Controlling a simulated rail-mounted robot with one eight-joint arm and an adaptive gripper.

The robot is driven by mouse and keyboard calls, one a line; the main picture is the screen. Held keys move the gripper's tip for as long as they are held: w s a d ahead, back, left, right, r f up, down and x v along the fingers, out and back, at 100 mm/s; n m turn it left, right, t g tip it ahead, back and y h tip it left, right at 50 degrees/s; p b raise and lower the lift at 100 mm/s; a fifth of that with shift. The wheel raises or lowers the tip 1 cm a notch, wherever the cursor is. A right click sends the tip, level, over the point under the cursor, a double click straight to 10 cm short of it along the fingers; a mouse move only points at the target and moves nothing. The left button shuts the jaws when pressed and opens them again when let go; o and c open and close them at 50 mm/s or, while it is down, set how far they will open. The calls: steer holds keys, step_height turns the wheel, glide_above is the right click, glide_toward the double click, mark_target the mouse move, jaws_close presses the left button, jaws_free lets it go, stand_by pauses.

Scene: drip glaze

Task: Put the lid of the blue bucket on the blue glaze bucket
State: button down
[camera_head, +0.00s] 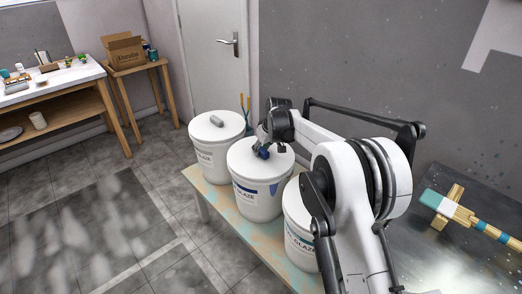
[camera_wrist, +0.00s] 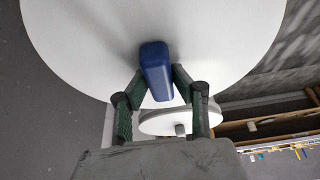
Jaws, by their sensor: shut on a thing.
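The blue glaze bucket (camera_head: 259,197) is the middle white bucket on the bench, with a blue band and blue drips on its label. Its white lid (camera_head: 245,158) has a blue handle (camera_head: 263,153) and lies over the bucket's top. I cannot tell whether it is fully seated or slightly above the rim. My gripper (camera_head: 264,147) is over the lid and shut on the blue handle. In the wrist view, the gripper (camera_wrist: 158,82) has dark green fingers on both sides of the blue handle (camera_wrist: 156,62), and the lid (camera_wrist: 80,45) fills the upper part.
A bucket with a grey-handled lid (camera_head: 216,124) stands close on the left. Another bucket (camera_head: 298,228) stands on the right, partly hidden by my arm. They share a paint-stained bench (camera_head: 223,205). A metal table with a brush (camera_head: 450,208) is at the right.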

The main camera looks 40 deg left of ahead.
steer(key=c, duration=1)
jaws_free()
steer(key=shift+c, duration=0.2)
steer(key=shift+p+v, duration=0.85)
steer(key=shift+v, duration=2.6)
